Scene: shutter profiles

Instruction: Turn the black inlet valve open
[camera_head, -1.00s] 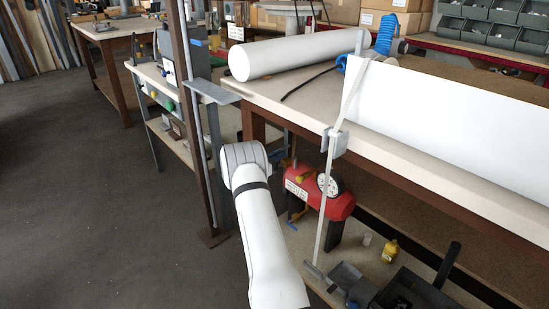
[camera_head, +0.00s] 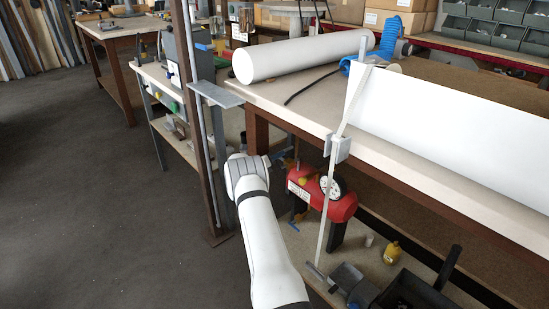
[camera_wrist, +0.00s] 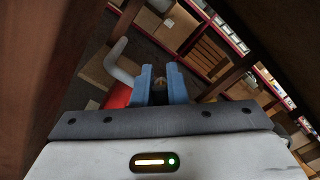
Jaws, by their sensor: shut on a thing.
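The red tank (camera_head: 340,205) lies on the lower shelf under the workbench, with a round white gauge (camera_head: 331,187) and a small yellow part on it. My arm reaches in at its left; the head view does not show my fingertips clearly. In the wrist view my gripper (camera_wrist: 160,84) has two blue fingers close together. A dark piece, apparently the black inlet valve (camera_wrist: 158,97), sits between them and is mostly hidden. Part of the red tank (camera_wrist: 118,95) and a bent grey pipe (camera_wrist: 121,62) show just left of the fingers.
The workbench (camera_head: 400,165) overhangs the tank, carrying a white roll (camera_head: 300,57) and a long white profile. A steel post (camera_head: 196,130) stands left of my arm. A yellow bottle (camera_head: 391,253) and a black crate stand right of the tank. Floor at the left is clear.

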